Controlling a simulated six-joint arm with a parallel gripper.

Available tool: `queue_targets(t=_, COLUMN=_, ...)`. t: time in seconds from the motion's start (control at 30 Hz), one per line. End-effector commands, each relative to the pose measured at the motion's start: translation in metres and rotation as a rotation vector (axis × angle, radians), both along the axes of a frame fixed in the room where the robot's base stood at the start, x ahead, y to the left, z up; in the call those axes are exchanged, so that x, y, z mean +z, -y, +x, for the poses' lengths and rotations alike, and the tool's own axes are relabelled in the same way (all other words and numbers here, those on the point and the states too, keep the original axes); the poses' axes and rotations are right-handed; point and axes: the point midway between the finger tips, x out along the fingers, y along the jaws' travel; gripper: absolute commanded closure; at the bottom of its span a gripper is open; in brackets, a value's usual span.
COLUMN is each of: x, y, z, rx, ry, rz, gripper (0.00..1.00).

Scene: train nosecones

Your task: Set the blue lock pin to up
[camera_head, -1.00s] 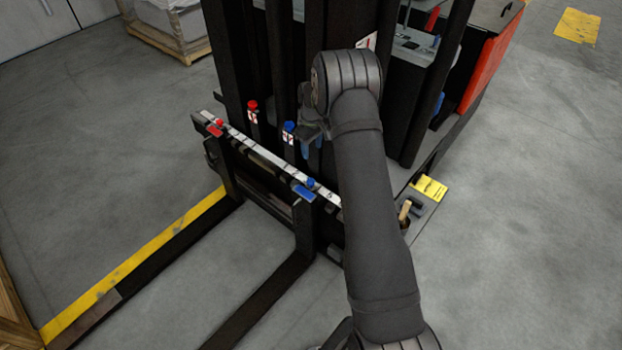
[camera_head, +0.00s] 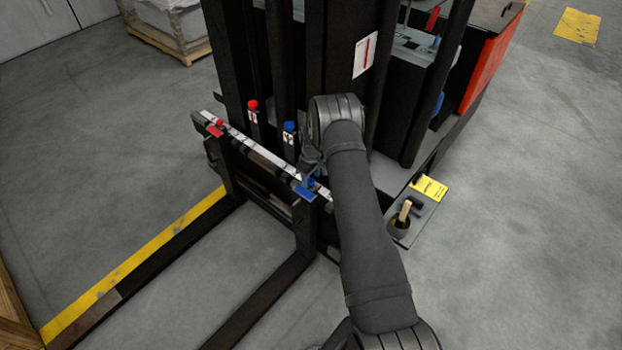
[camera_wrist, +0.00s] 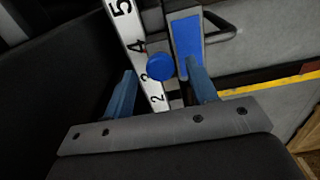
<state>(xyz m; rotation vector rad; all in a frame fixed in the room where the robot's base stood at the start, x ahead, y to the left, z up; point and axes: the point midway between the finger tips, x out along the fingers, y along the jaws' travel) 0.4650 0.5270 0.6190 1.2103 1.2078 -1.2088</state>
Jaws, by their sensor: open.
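The blue lock pin shows as a round blue knob (camera_wrist: 160,66) beside the white numbered scale bar (camera_wrist: 133,40) in the wrist view. In the head view the blue knob (camera_head: 311,184) sits on the carriage's top bar above the right fork, partly hidden by my gripper. A blue plate (camera_wrist: 187,40) on the fork bracket is beside it; it also shows in the head view (camera_head: 305,194). My gripper (camera_wrist: 161,72) is open, its two blue-grey fingers on either side of the knob. Contact with the knob cannot be told.
A red knob (camera_head: 219,123) and red plate (camera_head: 214,131) mark the left fork. Red-capped (camera_head: 253,105) and blue-capped (camera_head: 289,127) posts stand behind the bar, near the dark mast. A small tray (camera_head: 428,205) with a cup is at right.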

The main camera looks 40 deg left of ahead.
Motion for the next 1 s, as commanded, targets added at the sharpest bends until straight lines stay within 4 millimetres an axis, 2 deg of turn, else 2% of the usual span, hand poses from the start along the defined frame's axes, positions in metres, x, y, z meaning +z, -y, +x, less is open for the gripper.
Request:
queue_targets(t=0.13, x=-0.008, y=0.000, z=0.000, rx=0.000, ry=0.000, rz=0.000, gripper=0.47)
queue_targets(t=0.4, x=-0.009, y=0.000, z=0.000, rx=0.000, ry=0.000, rz=0.000, gripper=0.47)
queue_targets(t=0.47, x=-0.009, y=0.000, z=0.000, rx=0.000, ry=0.000, rz=0.000, gripper=0.57)
queue_targets(t=0.67, x=-0.009, y=0.000, z=0.000, rx=0.000, ry=0.000, rz=0.000, gripper=0.96)
queue_targets(t=0.7, x=-0.009, y=0.000, z=0.000, rx=0.000, ry=0.000, rz=0.000, gripper=1.00)
queue_targets(t=0.87, x=-0.006, y=0.000, z=0.000, rx=0.000, ry=0.001, rz=0.000, gripper=1.00)
queue_targets(t=1.0, x=0.010, y=-0.001, z=0.001, rx=0.000, ry=0.002, rz=0.002, gripper=1.00)
